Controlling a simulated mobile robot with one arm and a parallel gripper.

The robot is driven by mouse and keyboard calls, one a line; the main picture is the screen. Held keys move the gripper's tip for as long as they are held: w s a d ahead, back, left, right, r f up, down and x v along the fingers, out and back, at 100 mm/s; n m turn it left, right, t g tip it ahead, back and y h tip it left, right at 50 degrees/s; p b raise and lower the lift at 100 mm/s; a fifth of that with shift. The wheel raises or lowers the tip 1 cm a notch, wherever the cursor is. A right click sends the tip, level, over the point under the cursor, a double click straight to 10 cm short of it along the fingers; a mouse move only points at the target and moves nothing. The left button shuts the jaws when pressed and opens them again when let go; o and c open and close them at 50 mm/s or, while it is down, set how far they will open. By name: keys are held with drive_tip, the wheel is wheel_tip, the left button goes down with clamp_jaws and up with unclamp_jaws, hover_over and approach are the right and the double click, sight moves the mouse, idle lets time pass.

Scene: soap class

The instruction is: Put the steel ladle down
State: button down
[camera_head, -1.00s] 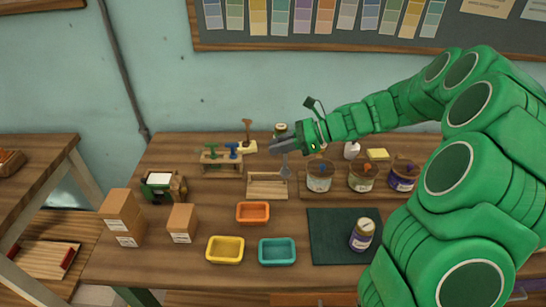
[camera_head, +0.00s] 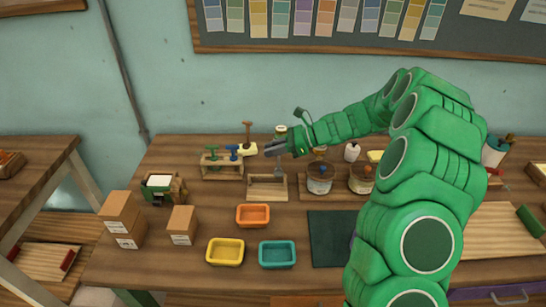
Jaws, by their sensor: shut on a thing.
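My gripper (camera_head: 275,149) is shut on the steel ladle (camera_head: 280,167), above the back middle of the table. The ladle is small in view and hangs down from my gripper. Its lower end shows in front of or at the right part of a low wooden rack (camera_head: 267,187). I cannot tell whether it touches the rack. My gripper hides the ladle's upper part.
Two tins (camera_head: 319,178) stand right of the rack. A stand with stamps (camera_head: 222,160) is to its left. Orange (camera_head: 253,215), yellow (camera_head: 226,251) and teal (camera_head: 277,254) trays lie in front. Boxes (camera_head: 121,218) stand at left. My arm covers much of the right side.

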drive_tip(key=shift+w+f, duration=0.15)
drive_tip(key=shift+f, duration=0.75)
drive_tip(key=shift+w+f, duration=0.1)
drive_tip(key=shift+f, duration=0.8)
drive_tip(key=shift+f, duration=0.6)
drive_tip(key=c, duration=1.1)
unclamp_jaws()
drive_tip(key=shift+o, duration=0.2)
drive_tip(key=r+v, duration=0.1)
drive_tip(key=v, duration=1.1)
